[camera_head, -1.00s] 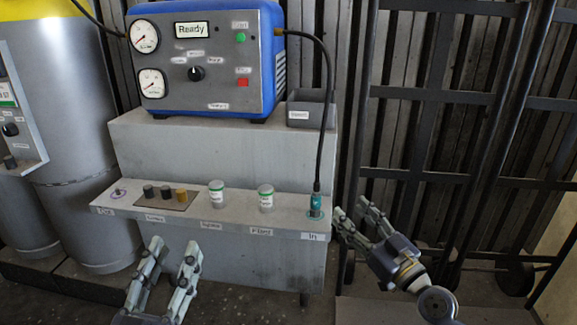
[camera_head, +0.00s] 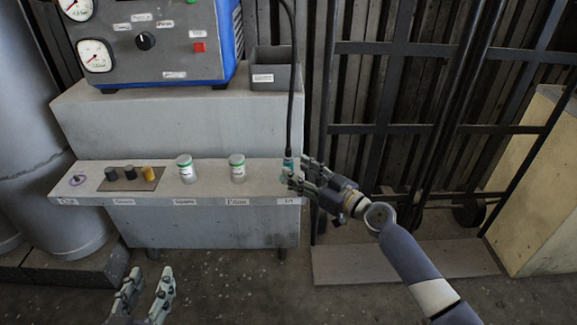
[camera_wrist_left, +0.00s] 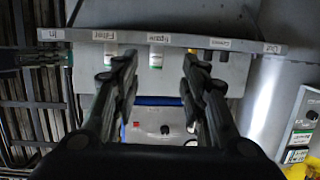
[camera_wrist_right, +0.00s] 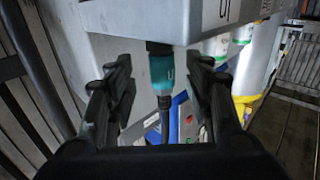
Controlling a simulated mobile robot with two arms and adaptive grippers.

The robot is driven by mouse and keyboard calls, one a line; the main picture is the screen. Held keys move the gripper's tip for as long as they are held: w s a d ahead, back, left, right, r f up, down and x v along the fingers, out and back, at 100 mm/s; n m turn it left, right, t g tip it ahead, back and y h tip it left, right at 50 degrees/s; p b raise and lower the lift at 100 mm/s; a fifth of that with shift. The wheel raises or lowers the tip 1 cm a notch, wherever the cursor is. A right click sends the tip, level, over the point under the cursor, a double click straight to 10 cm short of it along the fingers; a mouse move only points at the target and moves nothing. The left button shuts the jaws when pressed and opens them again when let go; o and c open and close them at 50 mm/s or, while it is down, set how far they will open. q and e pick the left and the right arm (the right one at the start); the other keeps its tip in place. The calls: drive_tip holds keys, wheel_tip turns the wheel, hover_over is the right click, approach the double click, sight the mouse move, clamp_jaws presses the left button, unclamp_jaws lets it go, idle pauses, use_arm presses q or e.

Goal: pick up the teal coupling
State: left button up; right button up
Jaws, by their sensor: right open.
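The teal coupling (camera_head: 288,166) stands upright at the right end of the grey shelf, above the "In" label, with a black hose running up from it. In the right wrist view the coupling (camera_wrist_right: 162,68) lies between the two fingers, with a gap on each side. My right gripper (camera_head: 297,176) is open at the coupling, its fingers hiding part of it. My left gripper (camera_head: 150,283) is open and empty, low in front of the shelf. The left wrist view shows its spread fingers (camera_wrist_left: 155,75) with nothing between them.
A blue machine (camera_head: 150,40) and a grey bin (camera_head: 275,72) sit above. A dark metal rack (camera_head: 440,130) stands at right.

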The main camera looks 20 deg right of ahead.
sight(293, 167)
drive_tip(key=x, duration=0.4)
drive_tip(key=shift+a, duration=0.15)
use_arm(q)
drive_tip(key=shift+s+a+f+g, duration=0.15)
drive_tip(key=shift+s+f+g, duration=0.1)
drive_tip(key=shift+f, duration=0.25)
drive_tip(key=shift+s+a+f+g, duration=0.15)
drive_tip(key=shift+f+g, duration=0.1)
drive_tip(key=shift+f, duration=0.2)
use_arm(e)
drive_tip(key=shift+c, duration=0.6)
clamp_jaws()
drive_tip(key=shift+r, duration=0.2)
